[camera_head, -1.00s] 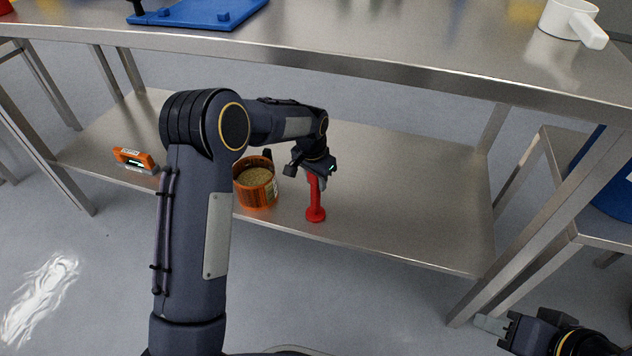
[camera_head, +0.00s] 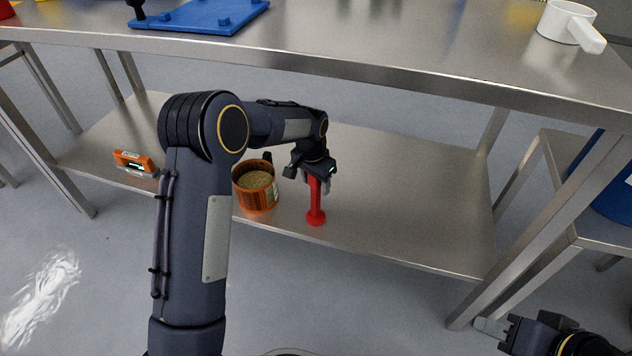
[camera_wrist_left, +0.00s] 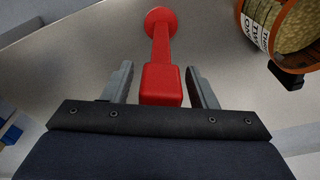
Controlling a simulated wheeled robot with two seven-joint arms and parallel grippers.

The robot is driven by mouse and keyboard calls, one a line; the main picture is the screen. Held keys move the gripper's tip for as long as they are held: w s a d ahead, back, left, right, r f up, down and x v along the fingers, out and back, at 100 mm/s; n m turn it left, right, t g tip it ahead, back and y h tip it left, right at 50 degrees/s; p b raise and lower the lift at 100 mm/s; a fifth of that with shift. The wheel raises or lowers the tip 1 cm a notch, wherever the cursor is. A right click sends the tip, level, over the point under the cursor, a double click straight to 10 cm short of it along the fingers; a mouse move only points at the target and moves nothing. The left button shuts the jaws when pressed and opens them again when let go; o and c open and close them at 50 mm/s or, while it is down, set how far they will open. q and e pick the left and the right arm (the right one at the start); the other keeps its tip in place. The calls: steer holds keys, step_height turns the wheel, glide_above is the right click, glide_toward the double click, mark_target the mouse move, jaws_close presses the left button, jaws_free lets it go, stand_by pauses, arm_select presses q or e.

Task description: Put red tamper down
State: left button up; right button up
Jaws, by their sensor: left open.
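The red tamper (camera_head: 316,206) stands upright on the lower steel shelf (camera_head: 410,205), near its front edge, with its round foot down. My left gripper (camera_head: 318,184) is around the top of its handle from above. In the left wrist view the red tamper (camera_wrist_left: 161,55) runs between the two grey fingers of my left gripper (camera_wrist_left: 161,88). A gap shows on each side of the handle, so the fingers are open. My right gripper (camera_head: 492,326) is low at the bottom right, away from the shelf and partly cut off by the frame.
An orange container (camera_head: 256,190) of grainy tan material stands just left of the tamper. An orange device (camera_head: 134,162) lies further left on the shelf. The steel table top (camera_head: 400,50) is above, holding a white cup (camera_head: 566,24) and a blue board (camera_head: 205,15). The shelf right of the tamper is clear.

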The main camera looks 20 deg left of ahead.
arm_select(q)
steer(key=r, duration=0.2)
steer(key=r+p, duration=0.1)
steer(key=r, duration=0.1)
steer(key=r+p, duration=0.1)
steer(key=r, duration=0.2)
steer(key=shift+s+a, duration=0.15)
steer(key=shift+s, duration=0.25)
steer(key=shift+f, duration=0.1)
